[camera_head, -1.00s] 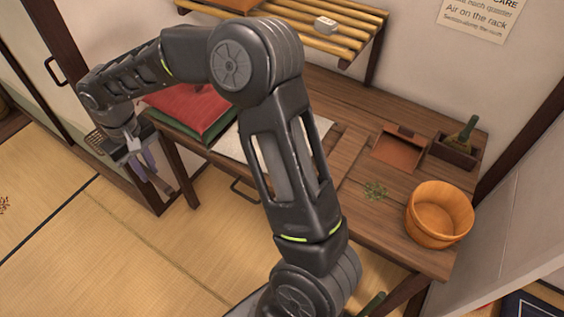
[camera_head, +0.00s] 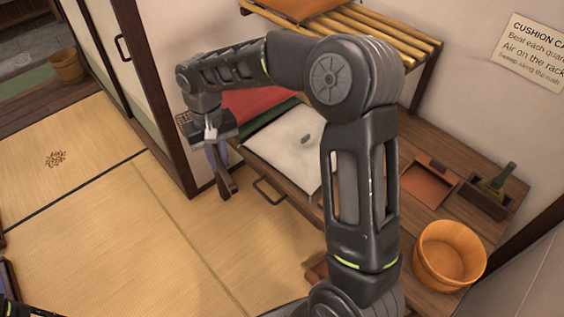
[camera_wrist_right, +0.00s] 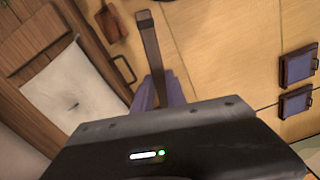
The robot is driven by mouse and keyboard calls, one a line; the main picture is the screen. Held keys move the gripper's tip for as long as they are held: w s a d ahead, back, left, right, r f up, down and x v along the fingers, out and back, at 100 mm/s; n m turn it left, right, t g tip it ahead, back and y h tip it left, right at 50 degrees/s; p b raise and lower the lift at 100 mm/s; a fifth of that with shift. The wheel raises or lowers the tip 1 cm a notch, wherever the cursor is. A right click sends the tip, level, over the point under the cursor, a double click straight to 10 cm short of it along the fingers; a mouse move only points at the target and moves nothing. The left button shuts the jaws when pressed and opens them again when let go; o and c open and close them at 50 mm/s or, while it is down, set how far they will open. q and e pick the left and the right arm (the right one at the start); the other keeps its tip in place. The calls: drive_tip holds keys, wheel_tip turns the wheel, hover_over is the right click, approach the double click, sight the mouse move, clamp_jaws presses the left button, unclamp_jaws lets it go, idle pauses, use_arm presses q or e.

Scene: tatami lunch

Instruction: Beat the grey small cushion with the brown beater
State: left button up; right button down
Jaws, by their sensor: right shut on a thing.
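The small cushion, pale grey with a dark grey spot, lies flat on the wooden table, left of my right arm (camera_head: 283,140); it also shows in the right wrist view (camera_wrist_right: 65,98). My right gripper (camera_head: 221,168), with purple fingers, hangs over the table's left end, left of the cushion and apart from it. It is shut on the brown beater, whose dark handle shows in the right wrist view (camera_wrist_right: 150,50). A bit of woven brown lattice, apparently the beater's head (camera_head: 184,117), shows beside the wrist; the rest is hidden. My left gripper is out of view.
A red cushion (camera_head: 258,103) lies on a green one behind the grey cushion. A slatted rack (camera_head: 388,39) hangs on the wall above. A wooden tub (camera_head: 448,254), a brown tray (camera_head: 428,183) and a bottle in a box (camera_head: 503,178) stand on the right.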

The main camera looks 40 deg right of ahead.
drive_tip(key=s+d+r+m+g+y+p, duration=0.1)
drive_tip(key=s+d+r+m+y, duration=0.2)
drive_tip(key=s+d+m, duration=0.6)
drive_tip(key=s+m, duration=0.2)
drive_tip(key=s, duration=0.1)
drive_tip(key=shift+s+d+r+m+p, duration=0.2)
drive_tip(key=shift+s+d+m+p, duration=0.1)
drive_tip(key=shift+d+m+p, duration=0.1)
